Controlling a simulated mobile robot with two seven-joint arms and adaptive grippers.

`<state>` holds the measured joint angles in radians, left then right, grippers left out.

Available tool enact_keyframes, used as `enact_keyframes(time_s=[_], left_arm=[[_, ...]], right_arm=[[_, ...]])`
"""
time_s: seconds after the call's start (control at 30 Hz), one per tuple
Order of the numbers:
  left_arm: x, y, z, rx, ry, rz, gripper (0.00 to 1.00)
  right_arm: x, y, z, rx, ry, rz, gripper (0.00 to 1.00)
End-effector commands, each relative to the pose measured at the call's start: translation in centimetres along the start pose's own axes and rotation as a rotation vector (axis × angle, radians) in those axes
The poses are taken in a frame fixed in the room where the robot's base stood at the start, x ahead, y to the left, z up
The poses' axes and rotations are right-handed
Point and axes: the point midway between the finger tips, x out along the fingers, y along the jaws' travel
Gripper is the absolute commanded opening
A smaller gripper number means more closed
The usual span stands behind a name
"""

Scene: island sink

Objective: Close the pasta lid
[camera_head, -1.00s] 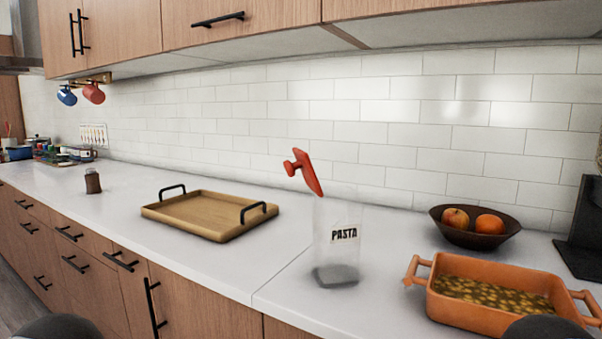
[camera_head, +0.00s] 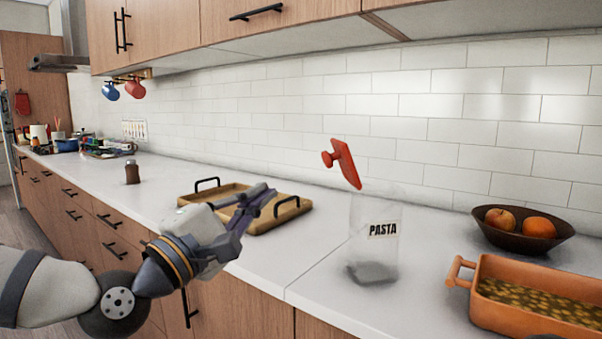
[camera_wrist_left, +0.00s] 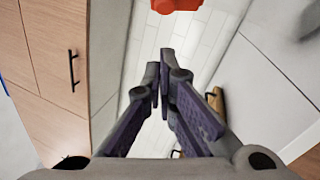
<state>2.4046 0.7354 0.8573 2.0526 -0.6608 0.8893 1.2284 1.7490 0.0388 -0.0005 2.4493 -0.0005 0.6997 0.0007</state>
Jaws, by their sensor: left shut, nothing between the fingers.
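A clear jar with a PASTA label (camera_head: 374,243) stands upright on the counter. Its red lid (camera_head: 343,163) is swung up, tilted steeply at the jar's upper left edge, with its knob facing left. The lid shows partly at the top of the left wrist view (camera_wrist_left: 176,5). My left gripper (camera_head: 268,191) is shut and empty. In the head view it appears left of the jar, in front of the wooden tray, apart from the jar and lid. My right gripper is not in view.
A wooden tray (camera_head: 247,222) with black handles lies behind my left gripper. To the jar's right are an orange baking dish (camera_head: 492,310) and a dark bowl (camera_head: 515,236) with fruit. A brown shaker (camera_head: 132,173) stands at the far left. Counter between tray and jar is clear.

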Motion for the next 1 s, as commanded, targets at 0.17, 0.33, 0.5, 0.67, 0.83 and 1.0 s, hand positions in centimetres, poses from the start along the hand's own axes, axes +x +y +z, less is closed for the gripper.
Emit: enact_keyframes(time_s=[0.17, 0.33, 0.5, 0.67, 0.83, 1.0], left_arm=[[3.9, -0.9, -0.3, -0.003, 0.002, -0.010, 0.00], [7.2, -0.6, 0.6, 0.000, -0.002, -0.009, 0.00], [8.8, -0.2, 2.3, 0.002, -0.001, -0.005, 0.00], [9.4, -0.3, 2.8, 0.000, 0.002, -0.006, 0.00], [9.4, -0.4, 2.8, -0.001, 0.002, -0.007, 0.00], [9.4, -0.4, 2.7, 0.001, 0.002, -0.008, 0.00]], right_arm=[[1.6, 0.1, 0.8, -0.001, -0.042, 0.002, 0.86], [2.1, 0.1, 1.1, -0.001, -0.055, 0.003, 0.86], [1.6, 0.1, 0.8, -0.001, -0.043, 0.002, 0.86], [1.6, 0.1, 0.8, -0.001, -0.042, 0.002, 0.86], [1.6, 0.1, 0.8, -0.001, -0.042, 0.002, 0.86], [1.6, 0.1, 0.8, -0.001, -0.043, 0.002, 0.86]])
